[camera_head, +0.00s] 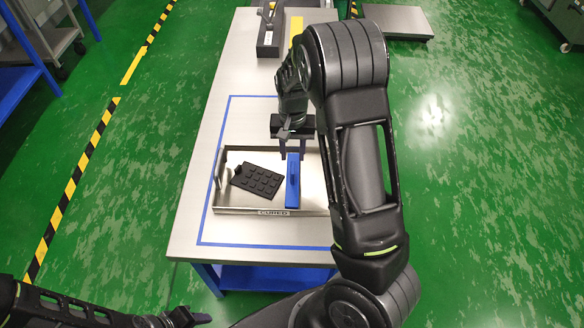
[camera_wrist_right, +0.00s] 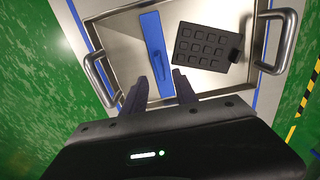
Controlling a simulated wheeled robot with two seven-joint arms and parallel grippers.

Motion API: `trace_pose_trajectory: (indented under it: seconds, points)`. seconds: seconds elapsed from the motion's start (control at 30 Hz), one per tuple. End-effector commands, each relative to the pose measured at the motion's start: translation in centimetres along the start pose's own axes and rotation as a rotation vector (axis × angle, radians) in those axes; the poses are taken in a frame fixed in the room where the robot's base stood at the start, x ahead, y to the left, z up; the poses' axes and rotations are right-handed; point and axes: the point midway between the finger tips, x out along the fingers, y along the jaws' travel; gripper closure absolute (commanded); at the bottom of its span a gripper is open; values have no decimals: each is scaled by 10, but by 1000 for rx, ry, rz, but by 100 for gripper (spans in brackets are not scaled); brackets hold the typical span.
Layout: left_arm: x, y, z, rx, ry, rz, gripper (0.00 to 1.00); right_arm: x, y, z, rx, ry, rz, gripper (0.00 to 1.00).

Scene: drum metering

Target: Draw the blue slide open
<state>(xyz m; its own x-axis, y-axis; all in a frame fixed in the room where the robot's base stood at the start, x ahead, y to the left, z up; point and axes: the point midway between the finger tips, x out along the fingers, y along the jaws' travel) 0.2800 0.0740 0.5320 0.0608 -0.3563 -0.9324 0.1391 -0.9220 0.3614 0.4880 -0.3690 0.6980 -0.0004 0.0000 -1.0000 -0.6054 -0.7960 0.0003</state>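The blue slide (camera_head: 293,194) is a narrow blue bar with a small dark upright grip, lying across a shallow metal tray (camera_head: 240,210) labelled "CURED". In the right wrist view the slide (camera_wrist_right: 151,35) runs away from the gripper, its grip (camera_wrist_right: 160,66) just ahead of the fingertips. My right gripper (camera_head: 293,150) is above the tray's far side, close to the slide's far end.
A black pad (camera_head: 258,181) with rows of raised squares lies tilted in the tray, left of the slide. The tray has metal end handles (camera_wrist_right: 284,42). Blue tape (camera_head: 222,130) outlines an area on the table. A dark bin (camera_head: 270,35) stands at the table's far end.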

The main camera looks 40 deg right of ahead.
Motion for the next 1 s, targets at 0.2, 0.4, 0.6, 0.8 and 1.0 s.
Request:
trace_pose_trajectory:
  seconds: [0.2,0.4,0.6,0.8,1.0]
  points:
    - [2,-1,0,0,0,0,60,24,1,1,-1,-3,3,65]
    - [5,-2,0,0,0,0,60,56,1,1,0,-3,2,65]
    - [6,-2,0,0,0,0,60,74,1,0,1,0,1,65]
    - [6,-2,0,0,0,0,60,76,0,0,0,1,0,65]
    - [6,-2,0,0,0,0,60,76,0,0,0,1,0,74]
